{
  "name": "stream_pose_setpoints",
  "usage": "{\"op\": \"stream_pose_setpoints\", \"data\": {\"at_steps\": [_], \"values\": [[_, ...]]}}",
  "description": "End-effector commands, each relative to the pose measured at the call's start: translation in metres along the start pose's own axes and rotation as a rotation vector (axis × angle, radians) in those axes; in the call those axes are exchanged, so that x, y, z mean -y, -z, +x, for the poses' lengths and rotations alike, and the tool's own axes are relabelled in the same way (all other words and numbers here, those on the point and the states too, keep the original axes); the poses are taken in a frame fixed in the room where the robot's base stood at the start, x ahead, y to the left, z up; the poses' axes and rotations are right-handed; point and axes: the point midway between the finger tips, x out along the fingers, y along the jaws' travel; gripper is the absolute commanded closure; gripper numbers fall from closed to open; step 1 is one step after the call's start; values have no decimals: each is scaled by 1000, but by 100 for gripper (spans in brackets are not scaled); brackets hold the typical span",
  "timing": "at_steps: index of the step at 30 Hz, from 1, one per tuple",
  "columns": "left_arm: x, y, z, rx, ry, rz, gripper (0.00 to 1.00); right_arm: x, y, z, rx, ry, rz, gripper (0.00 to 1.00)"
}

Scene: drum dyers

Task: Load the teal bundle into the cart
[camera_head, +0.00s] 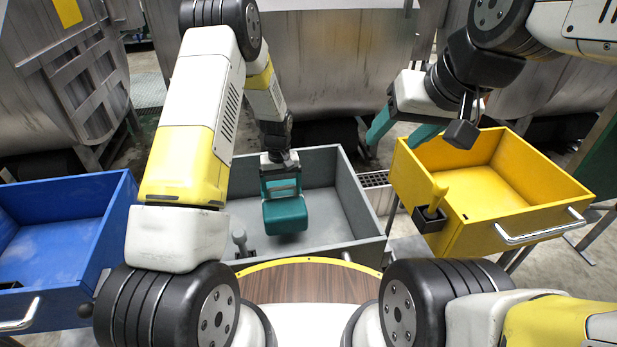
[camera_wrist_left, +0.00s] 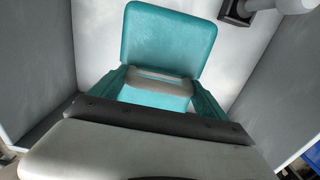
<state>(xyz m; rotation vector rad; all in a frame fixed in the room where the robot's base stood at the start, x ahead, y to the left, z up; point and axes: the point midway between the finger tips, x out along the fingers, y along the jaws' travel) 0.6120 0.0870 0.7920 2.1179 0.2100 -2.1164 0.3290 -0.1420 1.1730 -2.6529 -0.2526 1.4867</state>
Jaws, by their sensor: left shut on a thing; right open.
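The teal bundle (camera_head: 286,215) is a blocky teal piece with a pale grey band. It hangs from my left gripper (camera_head: 281,188) within the walls of the grey cart (camera_head: 362,247); a shadow shows beneath it, and I cannot tell whether it touches the floor. In the left wrist view the bundle (camera_wrist_left: 168,40) lies beyond the teal fingers of my left gripper (camera_wrist_left: 165,90), which are closed on its pale band.
A blue cart (camera_head: 106,232) stands at the left and a yellow cart (camera_head: 480,232) at the right. A small grey peg (camera_head: 240,241) rises at the grey cart's near left corner. A round brown tabletop (camera_head: 308,281) lies in front of me. Large metal drums (camera_head: 335,65) stand behind.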

Motion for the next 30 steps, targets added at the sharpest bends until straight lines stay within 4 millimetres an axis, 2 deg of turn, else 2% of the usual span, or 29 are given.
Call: {"op": "stream_pose_setpoints", "data": {"at_steps": [1, 6, 12, 21, 27, 30], "values": [[-13, 6, 1, -2, -1, 4, 86, 0, 0, 0, 0, 0, 0, 42], [-50, 26, 5, -2, -1, 4, 86, 0, 0, 0, 0, 0, 0, 42], [-83, 42, 8, -2, -1, 3, 86, 0, 0, 0, 0, 0, 0, 42], [-100, 51, 9, -1, -1, 2, 86, 0, 0, 0, 0, 0, 0, 42], [-100, 51, 38, 3, 0, 1, 86, 0, 0, 0, 0, 0, 0, 42], [-100, 52, 44, 0, -1, 1, 86, 0, 0, 0, 0, 0, 0, 42]]}}
